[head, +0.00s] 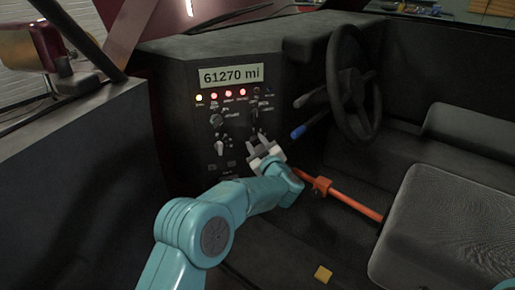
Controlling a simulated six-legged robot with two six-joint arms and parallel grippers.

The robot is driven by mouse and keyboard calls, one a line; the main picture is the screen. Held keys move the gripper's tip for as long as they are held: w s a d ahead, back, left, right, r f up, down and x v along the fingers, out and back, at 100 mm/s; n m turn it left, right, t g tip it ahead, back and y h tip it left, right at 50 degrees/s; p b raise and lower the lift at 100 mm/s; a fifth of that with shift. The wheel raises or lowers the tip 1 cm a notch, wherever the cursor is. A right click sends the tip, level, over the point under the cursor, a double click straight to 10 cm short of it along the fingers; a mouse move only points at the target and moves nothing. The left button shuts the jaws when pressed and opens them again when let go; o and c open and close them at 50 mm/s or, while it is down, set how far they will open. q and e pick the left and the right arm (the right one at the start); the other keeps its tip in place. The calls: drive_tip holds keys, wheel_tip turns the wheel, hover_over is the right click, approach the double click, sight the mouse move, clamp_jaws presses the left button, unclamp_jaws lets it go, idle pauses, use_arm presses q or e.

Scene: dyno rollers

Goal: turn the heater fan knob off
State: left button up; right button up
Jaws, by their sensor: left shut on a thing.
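The dark dashboard panel (178,125) stands at the upper middle, with a display reading 61270 mi (231,75) and a row of lights. The labels are too small to tell which is the heater fan knob. My right gripper is out of view.
An orange lever (352,202) runs beside my left wrist towards the grey seat (447,226).

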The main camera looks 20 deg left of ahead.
use_arm(q)
drive_tip(key=n+b, duration=0.1)
drive_tip(key=n, duration=0.1)
drive_tip(key=n+b, duration=0.1)
drive_tip(key=n, duration=0.1)
drive_tip(key=n+b, duration=0.2)
drive_tip(key=shift+f, duration=0.25)
drive_tip(key=shift+r+n+b, duration=0.1)
drive_tip(key=shift+n+b, duration=0.95)
drive_tip(key=shift+n, duration=0.85)
drive_tip(key=o, duration=1)
drive_tip(key=shift+o, duration=0.2)
drive_tip(key=shift+s+r, duration=0.1)
drive_tip(key=shift+s, duration=0.05)
drive_tip(key=p+v, duration=0.2)
drive_tip(key=v, duration=1.4)
drive_tip(key=shift+s+r, duration=0.2)
drive_tip(key=shift+a, duration=0.15)
